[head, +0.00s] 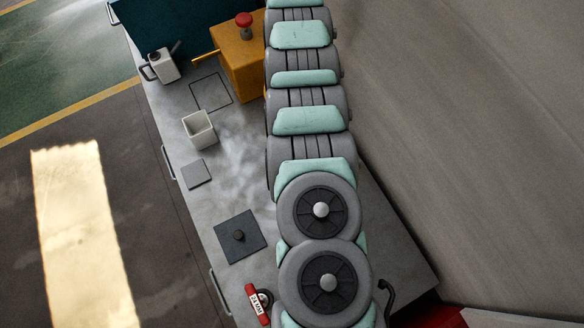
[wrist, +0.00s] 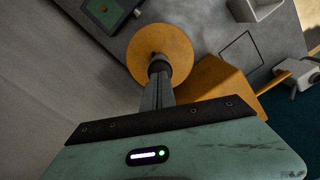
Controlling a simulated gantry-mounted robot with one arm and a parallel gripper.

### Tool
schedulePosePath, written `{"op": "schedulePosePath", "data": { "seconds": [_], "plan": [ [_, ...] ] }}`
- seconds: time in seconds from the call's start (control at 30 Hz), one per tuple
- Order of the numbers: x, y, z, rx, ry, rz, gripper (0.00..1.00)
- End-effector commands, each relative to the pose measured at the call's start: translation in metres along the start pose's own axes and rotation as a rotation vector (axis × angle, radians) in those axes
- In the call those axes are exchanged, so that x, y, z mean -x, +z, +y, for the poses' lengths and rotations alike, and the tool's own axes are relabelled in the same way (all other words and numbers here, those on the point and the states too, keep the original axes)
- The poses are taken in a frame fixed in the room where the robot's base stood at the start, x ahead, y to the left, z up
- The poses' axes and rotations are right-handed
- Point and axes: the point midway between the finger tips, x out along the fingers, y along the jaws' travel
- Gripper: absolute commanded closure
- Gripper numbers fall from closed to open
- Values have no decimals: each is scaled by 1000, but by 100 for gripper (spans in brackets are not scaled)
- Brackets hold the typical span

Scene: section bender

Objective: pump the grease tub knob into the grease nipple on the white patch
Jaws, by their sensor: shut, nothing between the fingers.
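In the wrist view, my gripper (wrist: 158,78) is shut and empty, pointing down over the middle of a round orange disc (wrist: 178,42). A dark round piece (wrist: 158,60) shows at the fingertips; I cannot tell whether it is a knob on the disc or whether the fingers touch it. A yellow-orange box (wrist: 215,82) is beside the disc; in the head view this box (head: 240,65) carries a red mushroom knob (head: 244,20). I cannot tell which is the grease tub. The nipple and white patch are not recognizable. My arm hides the gripper in the head view.
On the grey bench stand a white open cup (head: 198,130), a white can (head: 163,66) and a dark plate with a knob (head: 240,237). A green panel (wrist: 105,10) shows in the wrist view.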

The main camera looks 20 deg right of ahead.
Motion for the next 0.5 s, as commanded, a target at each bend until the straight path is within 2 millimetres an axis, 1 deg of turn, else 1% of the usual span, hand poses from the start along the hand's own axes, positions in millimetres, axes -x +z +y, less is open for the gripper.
{"op": "schedulePosePath", "data": {
  "seconds": [0.5],
  "plan": [
    [-15,0,0,0,0,0,100]
  ]
}}
